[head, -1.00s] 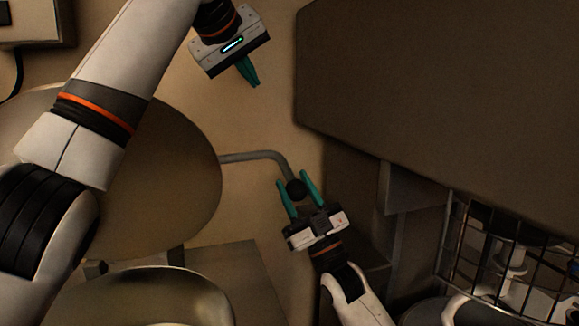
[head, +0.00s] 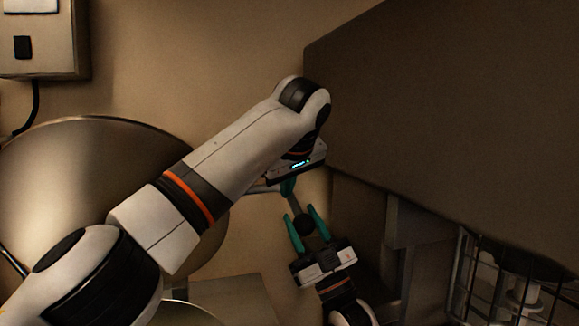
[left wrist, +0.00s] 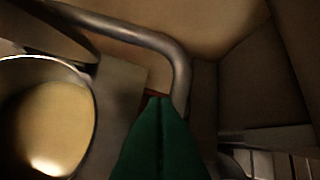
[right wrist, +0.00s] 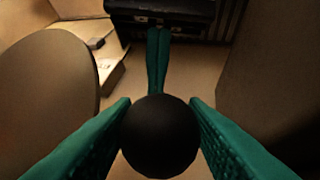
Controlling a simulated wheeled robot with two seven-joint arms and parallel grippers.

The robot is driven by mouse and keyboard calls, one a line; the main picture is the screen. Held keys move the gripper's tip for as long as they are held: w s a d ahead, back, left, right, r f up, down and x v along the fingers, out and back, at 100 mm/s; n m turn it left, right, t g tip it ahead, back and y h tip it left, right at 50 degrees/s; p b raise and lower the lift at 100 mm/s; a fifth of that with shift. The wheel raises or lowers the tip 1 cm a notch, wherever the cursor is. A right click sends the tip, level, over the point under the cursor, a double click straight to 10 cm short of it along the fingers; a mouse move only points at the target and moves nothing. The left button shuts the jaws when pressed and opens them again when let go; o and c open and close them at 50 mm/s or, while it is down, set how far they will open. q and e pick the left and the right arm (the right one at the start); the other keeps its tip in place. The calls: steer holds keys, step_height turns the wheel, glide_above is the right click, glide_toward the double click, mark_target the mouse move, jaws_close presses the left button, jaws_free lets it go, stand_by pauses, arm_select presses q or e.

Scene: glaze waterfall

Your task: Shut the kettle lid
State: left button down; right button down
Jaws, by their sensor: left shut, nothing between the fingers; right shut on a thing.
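The kettle lid (head: 90,175) is a large round metal disc at the left of the head view, partly behind my left arm. It also shows in the right wrist view (right wrist: 48,90). Its bent metal handle bar, clear in the left wrist view (left wrist: 170,50), ends in a black ball knob (right wrist: 158,138). My right gripper (head: 305,220) is shut on the knob, one finger on each side. My left gripper (head: 288,188) is shut and empty beside the bar, just above the knob; I cannot tell whether it touches. A round vessel (left wrist: 90,115) with a pale inside shows in the left wrist view.
A large dark panel (head: 450,120) fills the upper right of the head view. A wire basket (head: 485,275) stands at lower right. A wall box (head: 40,45) with a cable is at upper left. Bare wall lies between box and panel.

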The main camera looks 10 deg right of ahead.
mark_target(299, 216)
arm_select(q)
steer(key=shift+s+d+f, duration=0.4)
steer(key=shift+s+f, duration=0.1)
steer(key=shift+f, duration=0.1)
steer(key=shift+s+d+f, duration=0.4)
steer(key=shift+s+f, duration=0.1)
steer(key=shift+f, duration=0.1)
steer(key=shift+s+d+f, duration=0.2)
steer(key=shift+s+f, duration=0.35)
steer(key=shift+s, duration=0.1)
steer(key=shift+s+d+f+t, duration=0.1)
steer(key=shift+s+f+t, duration=0.2)
steer(key=shift+s, duration=0.1)
arm_select(e)
steer(key=shift+r, duration=0.15)
steer(key=c, duration=0.9)
jaws_free()
arm_select(q)
steer(key=shift+w+r, duration=0.1)
steer(key=shift+w, duration=0.2)
arm_select(e)
steer(key=shift+d+f, duration=0.1)
steer(key=shift+f, duration=0.1)
